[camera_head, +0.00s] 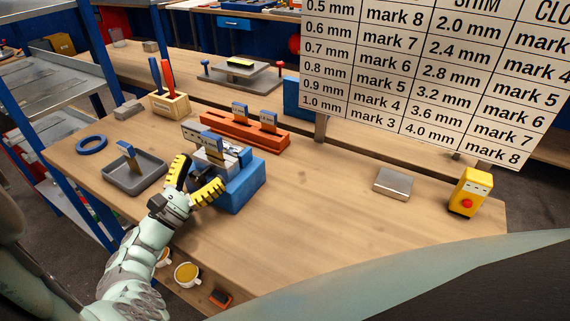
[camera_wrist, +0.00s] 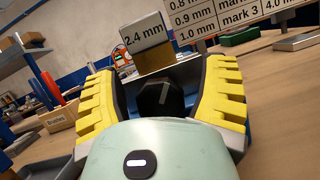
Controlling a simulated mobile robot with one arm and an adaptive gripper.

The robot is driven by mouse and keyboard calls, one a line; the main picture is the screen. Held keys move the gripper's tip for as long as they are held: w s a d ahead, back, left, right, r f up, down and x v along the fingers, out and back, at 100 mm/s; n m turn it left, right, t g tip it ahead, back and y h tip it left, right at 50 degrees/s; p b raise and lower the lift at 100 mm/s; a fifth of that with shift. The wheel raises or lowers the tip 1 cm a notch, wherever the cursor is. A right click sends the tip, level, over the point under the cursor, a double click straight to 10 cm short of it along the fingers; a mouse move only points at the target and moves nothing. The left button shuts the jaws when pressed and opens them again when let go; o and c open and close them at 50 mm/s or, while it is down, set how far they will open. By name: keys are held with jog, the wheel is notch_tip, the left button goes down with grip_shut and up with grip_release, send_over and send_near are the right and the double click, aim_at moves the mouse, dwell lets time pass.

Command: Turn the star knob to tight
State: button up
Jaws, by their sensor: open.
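The black star knob (camera_wrist: 160,98) is in the middle of the wrist view, between my gripper's two yellow fingers (camera_wrist: 163,75). The fingers are spread and stand on either side of it; I cannot tell whether either one touches it. In the head view the knob is mostly hidden by my gripper (camera_head: 202,173), which is at the front left of the blue fixture (camera_head: 243,186). A block labelled 2.4 mm (camera_wrist: 143,38) stands behind the knob in the wrist view. No tight marking is readable.
A grey tray (camera_head: 118,184) lies left of the gripper, and an orange rack (camera_head: 240,134) stands behind the fixture. A printed chart board (camera_head: 425,75) rises at back right. The table right of the fixture is mostly clear.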

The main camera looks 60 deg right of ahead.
jog(key=a+f, duration=0.1)
jog(key=a, duration=1.3)
jog(key=shift+w+a, duration=0.15)
jog(key=shift+a, duration=0.1)
